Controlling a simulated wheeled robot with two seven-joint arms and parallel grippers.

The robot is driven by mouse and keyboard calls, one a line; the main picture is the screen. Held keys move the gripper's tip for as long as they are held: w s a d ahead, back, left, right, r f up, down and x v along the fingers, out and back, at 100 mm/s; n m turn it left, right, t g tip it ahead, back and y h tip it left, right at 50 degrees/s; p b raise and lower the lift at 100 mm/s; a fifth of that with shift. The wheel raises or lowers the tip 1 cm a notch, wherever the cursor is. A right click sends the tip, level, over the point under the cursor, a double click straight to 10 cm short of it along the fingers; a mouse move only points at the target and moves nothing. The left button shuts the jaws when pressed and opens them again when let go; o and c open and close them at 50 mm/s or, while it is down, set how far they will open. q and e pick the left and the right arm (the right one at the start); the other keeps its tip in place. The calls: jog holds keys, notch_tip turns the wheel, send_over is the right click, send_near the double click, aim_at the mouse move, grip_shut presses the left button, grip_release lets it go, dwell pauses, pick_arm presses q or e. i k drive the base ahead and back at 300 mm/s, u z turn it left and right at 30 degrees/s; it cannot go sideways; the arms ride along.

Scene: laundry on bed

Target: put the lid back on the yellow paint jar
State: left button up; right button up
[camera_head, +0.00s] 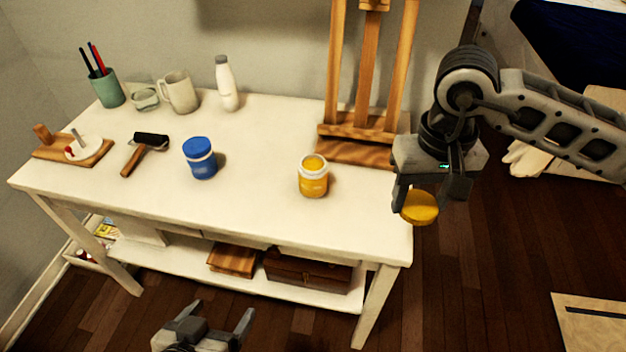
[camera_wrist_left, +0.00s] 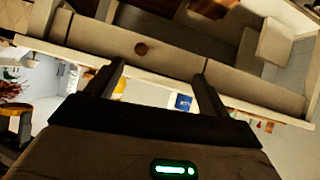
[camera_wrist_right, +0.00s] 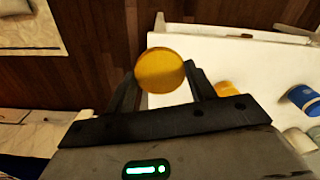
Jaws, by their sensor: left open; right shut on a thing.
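The yellow paint jar (camera_head: 313,177) stands upright and open on the white table, near its front right; yellow paint shows at its mouth. The yellow lid (camera_head: 419,208) is held by my right gripper (camera_head: 428,195), just off the table's right edge and to the right of the jar. In the right wrist view the lid (camera_wrist_right: 160,71) sits between the fingertips, and part of the jar (camera_wrist_right: 225,90) shows behind the right finger. My left gripper (camera_head: 207,328) is open and empty, low in front of the table. Its spread fingers also show in the left wrist view (camera_wrist_left: 160,80).
A blue paint jar (camera_head: 200,158) with its lid on stands left of the yellow jar. A wooden easel (camera_head: 365,130) stands behind, near the table's right end. The tabletop between the jars is clear.

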aim_at(312, 170)
jog(key=u, duration=2.85)
jog(key=k, duration=1.25)
jog(key=z, duration=1.9)
jog(key=i, duration=0.5)
